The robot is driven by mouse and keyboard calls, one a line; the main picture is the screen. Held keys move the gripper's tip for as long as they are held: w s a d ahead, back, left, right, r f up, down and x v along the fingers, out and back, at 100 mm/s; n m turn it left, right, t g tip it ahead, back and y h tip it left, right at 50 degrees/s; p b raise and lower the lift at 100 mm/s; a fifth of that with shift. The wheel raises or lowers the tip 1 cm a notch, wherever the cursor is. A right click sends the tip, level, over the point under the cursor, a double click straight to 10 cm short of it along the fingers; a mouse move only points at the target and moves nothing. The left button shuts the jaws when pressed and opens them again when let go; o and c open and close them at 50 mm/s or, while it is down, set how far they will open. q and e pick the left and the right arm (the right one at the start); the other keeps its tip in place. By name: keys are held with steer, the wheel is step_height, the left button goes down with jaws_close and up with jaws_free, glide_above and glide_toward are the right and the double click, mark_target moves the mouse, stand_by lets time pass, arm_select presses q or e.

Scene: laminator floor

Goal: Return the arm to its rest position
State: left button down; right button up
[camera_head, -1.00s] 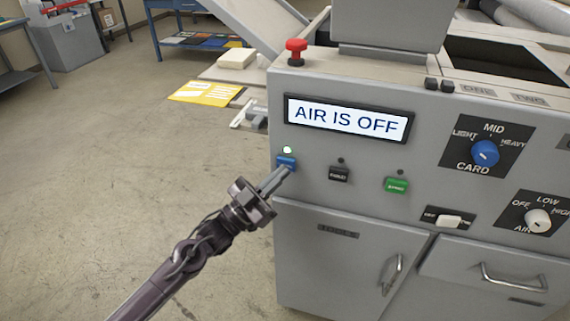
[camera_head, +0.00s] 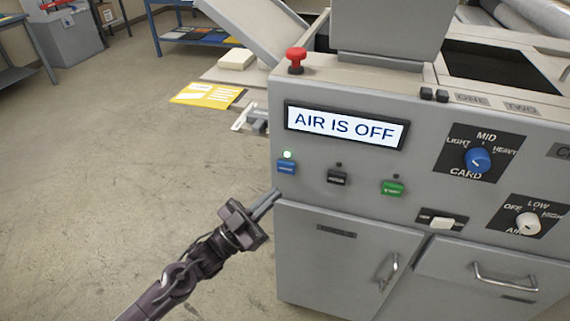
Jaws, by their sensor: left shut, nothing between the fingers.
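My left gripper (camera_head: 268,204) is shut and empty. Its fingertips are below and a little left of the blue button (camera_head: 286,167) on the grey laminator's (camera_head: 340,215) front panel, apart from the button. My left arm (camera_head: 190,272) reaches in from the bottom left. A small light (camera_head: 287,154) above the blue button glows green-white. The display (camera_head: 345,126) reads "AIR IS OFF". My right gripper is not in view.
The panel also has a black button (camera_head: 337,178), a green button (camera_head: 392,188), a blue card knob (camera_head: 478,160), a white air knob (camera_head: 528,224) and a red emergency knob (camera_head: 296,57). Drawer handles (camera_head: 505,281) stick out below. Open floor (camera_head: 110,180) lies left.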

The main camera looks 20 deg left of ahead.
arm_select(q)
steer(key=shift+s, duration=0.45)
steer(key=w+a+f+n+g+y, duration=0.1)
steer(key=a+f+n+y, duration=0.25)
steer(key=f, duration=0.75)
steer(key=a+f+n+g+y, duration=0.15)
steer(key=f+y, duration=0.35)
steer(key=f, duration=0.6)
steer(key=s+a+f+n+g+y, duration=0.15)
steer(key=s+f, duration=0.25)
steer(key=f, duration=0.4)
steer(key=s+a+f+n+g+y, duration=0.1)
steer(key=s+a+f+g+y, duration=0.2)
steer(key=f, duration=0.6)
steer(key=s+d+f+g, duration=0.1)
steer(key=s+f+g, duration=0.2)
steer(key=s+f, duration=0.3)
steer(key=s+f+g+y, duration=0.1)
steer(key=s+f+g, duration=0.2)
steer(key=s+f, duration=0.4)
steer(key=s+d+f+g+y, duration=0.1)
steer(key=s+f+g, duration=0.3)
steer(key=s, duration=1.6)
step_height(320, 180, down, 2)
steer(key=shift+d+f+n, duration=0.2)
steer(key=shift+d+n, duration=0.1)
steer(key=shift+n, duration=0.05)
